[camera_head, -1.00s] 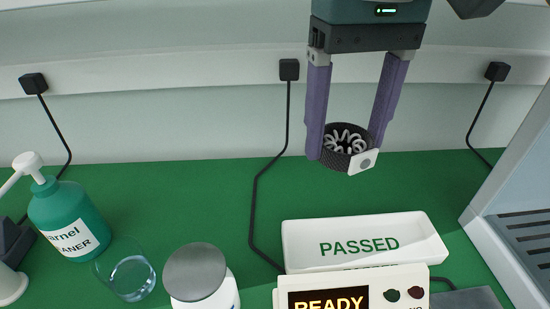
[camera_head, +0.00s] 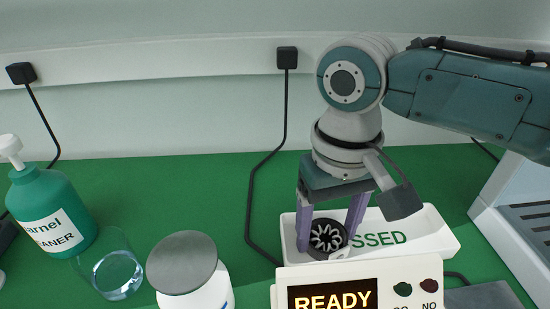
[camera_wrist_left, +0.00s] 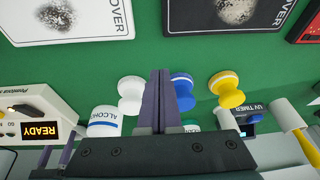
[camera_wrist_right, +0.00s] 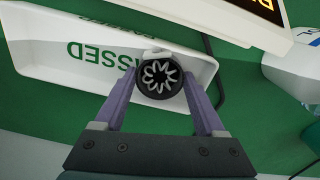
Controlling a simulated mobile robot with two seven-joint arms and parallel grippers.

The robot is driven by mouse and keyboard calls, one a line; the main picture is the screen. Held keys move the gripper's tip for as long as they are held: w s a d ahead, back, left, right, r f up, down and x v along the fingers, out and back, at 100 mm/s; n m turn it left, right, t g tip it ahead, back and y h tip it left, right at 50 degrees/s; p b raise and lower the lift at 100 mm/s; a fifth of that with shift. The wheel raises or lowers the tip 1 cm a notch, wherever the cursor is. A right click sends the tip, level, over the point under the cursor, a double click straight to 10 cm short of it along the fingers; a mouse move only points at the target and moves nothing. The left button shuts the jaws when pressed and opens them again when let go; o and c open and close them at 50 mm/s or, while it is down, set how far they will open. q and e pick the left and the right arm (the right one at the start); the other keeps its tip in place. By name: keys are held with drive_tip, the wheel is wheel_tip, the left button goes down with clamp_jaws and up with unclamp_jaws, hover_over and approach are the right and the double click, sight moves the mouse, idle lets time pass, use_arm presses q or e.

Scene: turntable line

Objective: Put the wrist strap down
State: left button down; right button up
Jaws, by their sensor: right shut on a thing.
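The wrist strap (camera_head: 327,237) is a black ribbed band with a pale coiled cord inside and a light plate on its side. My right gripper (camera_head: 333,232) is shut on it, with one purple finger on each side. It also shows between the fingers in the right wrist view (camera_wrist_right: 159,76). The strap is at the left end of the white PASSED tray (camera_head: 430,237), low over it or in it; I cannot tell whether it touches the floor. The strap and fingers cover part of the lettering. My left gripper (camera_wrist_left: 162,75) has its fingers together with nothing between them, above the green bench.
A READY display box (camera_head: 400,275) stands close in front of the tray. A silver-lidded jar (camera_head: 183,262), a clear glass (camera_head: 115,272) and a cleaner bottle (camera_head: 50,215) stand to the left. A grey machine (camera_head: 520,225) bounds the right. Green bench behind the tray is clear.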

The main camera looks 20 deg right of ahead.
sight(326, 235)
drive_tip(key=o, duration=1)
drive_tip(key=shift+f, duration=0.15)
use_arm(q)
drive_tip(key=shift+d, duration=0.1)
use_arm(e)
drive_tip(key=o, duration=0.4)
drive_tip(key=shift+o, duration=0.2)
use_arm(q)
wheel_tip(326, 235, up, 3)
drive_tip(key=p, duration=0.2)
drive_tip(key=shift+f+p, duration=0.1)
drive_tip(key=shift+p, duration=0.3)
use_arm(e)
wheel_tip(326, 235, up, 12)
drive_tip(key=shift+r, duration=0.2)
